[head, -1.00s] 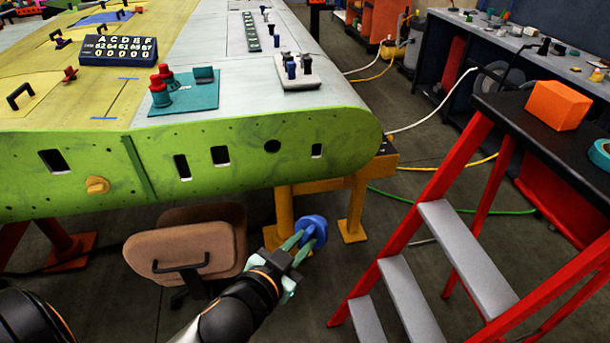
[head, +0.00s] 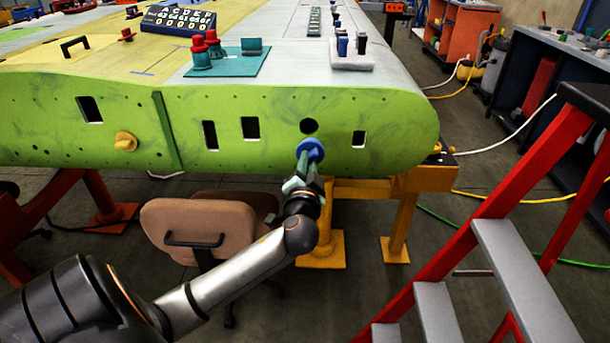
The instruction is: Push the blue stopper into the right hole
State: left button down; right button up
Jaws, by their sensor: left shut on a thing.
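The blue stopper (head: 311,149) is a round plug held in front of the green wing edge. My left gripper (head: 305,163) is shut on it, with the arm reaching in from the lower left. The green wing face (head: 380,110) has a round dark hole (head: 309,126) just above the stopper. A yellow stopper (head: 125,141) sits at the left of the face. The stopper overlaps the face in the picture; I cannot tell whether it touches. My right gripper is not in view.
A brown chair (head: 196,222) stands under the wing, near my left arm. A yellow support stand (head: 405,215) is below the wing. A red stepladder (head: 490,235) stands at the right. Red pegs on a teal plate (head: 228,66) are on top.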

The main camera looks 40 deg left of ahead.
pick_arm(q)
jog(key=shift+w+a+r+y, duration=0.15)
jog(key=shift+a+y, duration=0.15)
jog(key=shift+a, duration=0.35)
jog(key=shift+w+a, duration=0.15)
jog(key=shift+w, duration=0.05)
jog(key=shift+b+x, duration=0.6)
jog(key=shift+x, duration=2.05)
jog(key=shift+w+a, duration=0.1)
jog(key=shift+b+x, duration=0.75)
jog(key=shift+x, duration=1.4)
jog(key=c, duration=0.8)
grip_release()
jog(key=shift+o, duration=0.2)
